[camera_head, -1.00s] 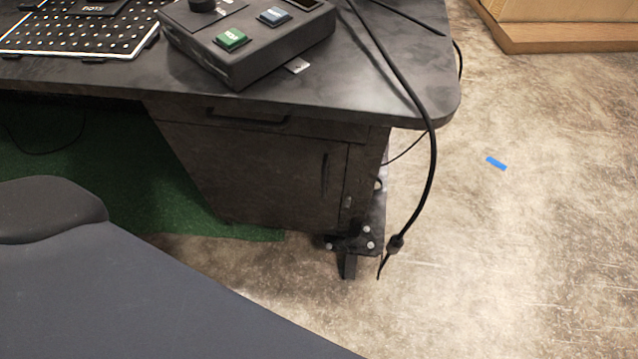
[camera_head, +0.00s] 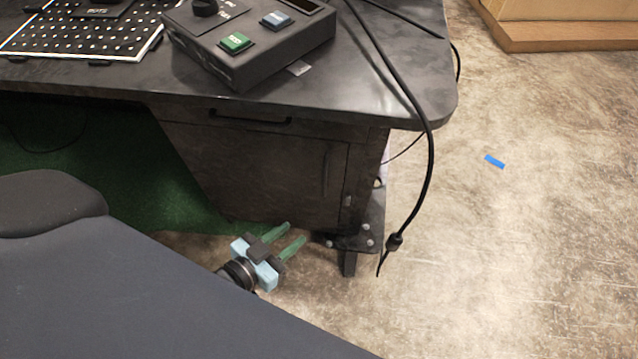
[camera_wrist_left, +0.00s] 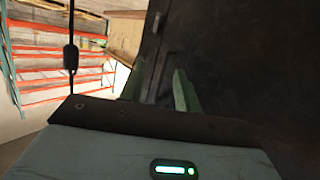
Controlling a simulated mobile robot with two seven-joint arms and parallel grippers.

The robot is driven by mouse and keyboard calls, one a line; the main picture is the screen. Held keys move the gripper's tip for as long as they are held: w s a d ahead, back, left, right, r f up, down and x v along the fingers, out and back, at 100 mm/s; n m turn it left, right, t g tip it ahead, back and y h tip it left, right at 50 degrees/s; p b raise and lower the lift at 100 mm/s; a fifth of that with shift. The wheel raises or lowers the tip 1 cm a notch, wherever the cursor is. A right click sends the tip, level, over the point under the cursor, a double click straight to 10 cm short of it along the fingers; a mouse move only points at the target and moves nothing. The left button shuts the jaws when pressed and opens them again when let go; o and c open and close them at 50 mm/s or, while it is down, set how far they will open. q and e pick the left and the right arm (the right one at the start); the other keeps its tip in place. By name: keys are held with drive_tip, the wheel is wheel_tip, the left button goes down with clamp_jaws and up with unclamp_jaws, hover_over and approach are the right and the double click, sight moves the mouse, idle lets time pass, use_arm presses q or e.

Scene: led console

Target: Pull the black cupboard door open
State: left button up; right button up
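The black cupboard door (camera_head: 265,170) is on the front of the desk's pedestal, below a drawer with a dark bar handle (camera_head: 250,118). It looks shut. Its upright dark handle (camera_head: 326,172) is near the door's right edge. My left gripper (camera_head: 291,233) has light blue housing and green fingers. It is low in front of the cupboard, below the handle and apart from it in the picture. Its fingers are spread with nothing between them. In the left wrist view the two fingers (camera_wrist_left: 156,88) point toward the dark cupboard front (camera_wrist_left: 255,65). My right gripper is not in view.
A control box (camera_head: 250,38) with green and blue buttons sits on the desk top (camera_head: 380,70). A black cable (camera_head: 431,170) hangs off the desk's right side to near the floor. A bolted foot (camera_head: 350,245) stands under the cupboard.

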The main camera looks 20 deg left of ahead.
sight(323, 183)
use_arm(q)
drive_tip(key=w+r+t, duration=0.1)
drive_tip(key=w, duration=0.3)
drive_tip(key=w+d+r+t+b, duration=0.1)
drive_tip(key=w, duration=0.3)
drive_tip(key=w+d+r+t+h, duration=0.1)
drive_tip(key=w+r, duration=0.1)
drive_tip(key=w, duration=0.2)
drive_tip(key=shift+b, duration=0.4)
drive_tip(key=shift+r, duration=0.1)
drive_tip(key=shift+c, duration=0.2)
clamp_jaws()
